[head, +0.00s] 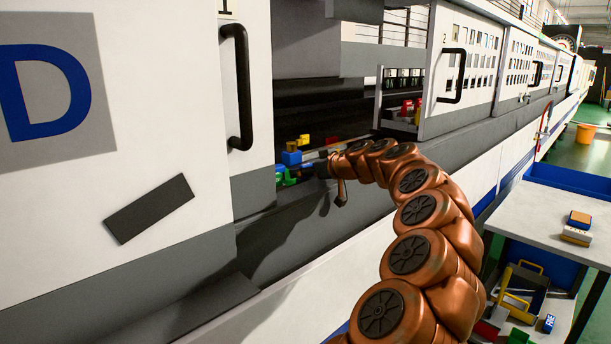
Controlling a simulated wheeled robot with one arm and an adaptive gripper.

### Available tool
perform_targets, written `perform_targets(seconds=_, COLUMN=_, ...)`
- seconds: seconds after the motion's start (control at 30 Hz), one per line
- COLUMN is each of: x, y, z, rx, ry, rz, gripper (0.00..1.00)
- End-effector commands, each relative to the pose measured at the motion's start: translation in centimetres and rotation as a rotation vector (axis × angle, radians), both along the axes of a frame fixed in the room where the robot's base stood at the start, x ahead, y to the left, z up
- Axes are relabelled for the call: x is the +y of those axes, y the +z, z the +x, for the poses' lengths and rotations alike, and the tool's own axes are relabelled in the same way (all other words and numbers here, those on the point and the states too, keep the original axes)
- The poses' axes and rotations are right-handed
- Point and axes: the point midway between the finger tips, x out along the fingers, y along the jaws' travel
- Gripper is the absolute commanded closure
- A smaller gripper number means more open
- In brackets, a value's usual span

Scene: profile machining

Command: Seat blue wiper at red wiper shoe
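My copper arm reaches into the machine's opening. My gripper (320,169) is small and dark at the arm's end, at the opening's lower edge. Its fingers are too small and hidden to tell whether they are open or hold anything. A blue block (291,157) is just left of the gripper, among green and yellow parts; it may be the blue wiper. A small red part (331,141) shows behind the gripper. Larger red parts (407,108) stand on a ledge further right inside the machine. I cannot tell which red part is the wiper shoe.
The machine door (180,60) with a black handle (238,85) bounds the opening on the left; another door (465,60) bounds it on the right. A grey table (545,215) at right bears a small stack of blocks (578,228).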

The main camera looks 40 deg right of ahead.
Motion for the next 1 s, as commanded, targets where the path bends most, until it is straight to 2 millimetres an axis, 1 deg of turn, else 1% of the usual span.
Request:
perform_targets(seconds=0.13, x=0.06, y=-0.01, z=0.02, rx=0.000, ry=0.001, rz=0.000, gripper=0.29)
perform_targets(seconds=0.6, x=0.09, y=-0.02, z=0.03, rx=0.000, ry=0.002, rz=0.001, gripper=0.78)
perform_targets(seconds=0.67, x=0.09, y=-0.02, z=0.03, rx=0.000, ry=0.002, rz=0.001, gripper=0.84)
perform_targets(seconds=0.87, x=0.09, y=0.00, z=0.02, rx=0.000, ry=0.002, rz=0.001, gripper=0.84)
perform_targets(seconds=1.0, x=0.05, y=0.76, z=0.04, rx=0.000, ry=0.001, rz=-0.001, gripper=0.84)
